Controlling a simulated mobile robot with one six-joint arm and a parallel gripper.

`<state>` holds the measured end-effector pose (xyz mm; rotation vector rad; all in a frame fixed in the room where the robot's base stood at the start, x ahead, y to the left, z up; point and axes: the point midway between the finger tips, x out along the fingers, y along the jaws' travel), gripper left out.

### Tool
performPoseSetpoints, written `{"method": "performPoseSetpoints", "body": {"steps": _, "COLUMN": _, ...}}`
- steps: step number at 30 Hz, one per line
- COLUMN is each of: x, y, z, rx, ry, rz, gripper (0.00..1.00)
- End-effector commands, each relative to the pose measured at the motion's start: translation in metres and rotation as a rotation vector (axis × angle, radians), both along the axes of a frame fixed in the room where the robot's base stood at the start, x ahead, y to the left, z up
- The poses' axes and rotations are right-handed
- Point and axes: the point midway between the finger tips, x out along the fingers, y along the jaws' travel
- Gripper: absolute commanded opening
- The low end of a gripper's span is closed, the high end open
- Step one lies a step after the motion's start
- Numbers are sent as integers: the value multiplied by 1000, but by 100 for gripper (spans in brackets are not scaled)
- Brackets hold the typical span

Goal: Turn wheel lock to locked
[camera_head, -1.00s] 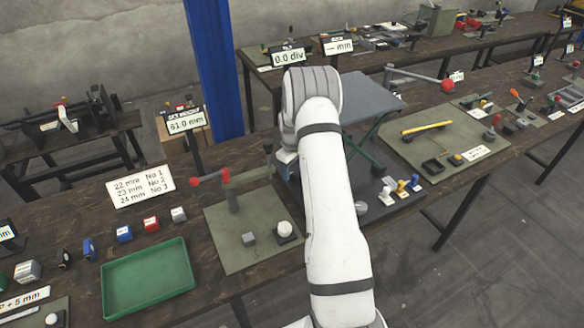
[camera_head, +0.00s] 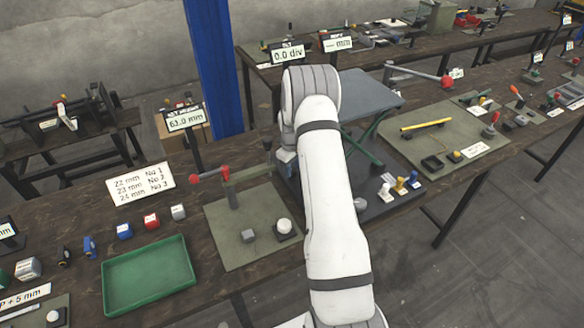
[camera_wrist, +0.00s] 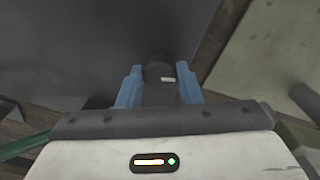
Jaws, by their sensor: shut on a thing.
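In the wrist view, my gripper (camera_wrist: 160,86) has its two blue fingers on either side of a small dark round knob (camera_wrist: 157,71) with a short pale mark on its face. I take this knob to be the wheel lock; the fingers are closed on it. The pale mark lies towards the right of the knob, by the right finger. No label shows there, so I cannot tell the locked side.
A dark base plate (camera_head: 381,208) with small coloured pieces lies right of my arm. A green mat (camera_head: 222,248) with a red-ended lever (camera_head: 210,175) lies left, beside a green tray (camera_head: 150,275). A blue post (camera_head: 222,70) stands behind.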

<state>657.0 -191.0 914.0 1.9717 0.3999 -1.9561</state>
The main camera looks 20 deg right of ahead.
Motion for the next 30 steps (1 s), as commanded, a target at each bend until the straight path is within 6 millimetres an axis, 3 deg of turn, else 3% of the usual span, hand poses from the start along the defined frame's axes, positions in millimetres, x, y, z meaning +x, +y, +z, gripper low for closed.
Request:
{"method": "performPoseSetpoints", "body": {"steps": 12, "x": 1, "y": 0, "z": -2, "rx": -1, "ry": -3, "rz": -238, "gripper": 10}}
{"method": "performPoseSetpoints", "body": {"steps": 23, "x": 1, "y": 0, "z": 1, "rx": -1, "ry": -1, "rz": -263, "gripper": 9}}
{"method": "performPoseSetpoints", "body": {"steps": 24, "x": 1, "y": 0, "z": 1, "rx": -1, "ry": -1, "rz": -262, "gripper": 35}}
{"method": "performPoseSetpoints", "body": {"steps": 30, "x": 1, "y": 1, "z": 0, "rx": -1, "ry": -1, "rz": -261, "gripper": 52}}
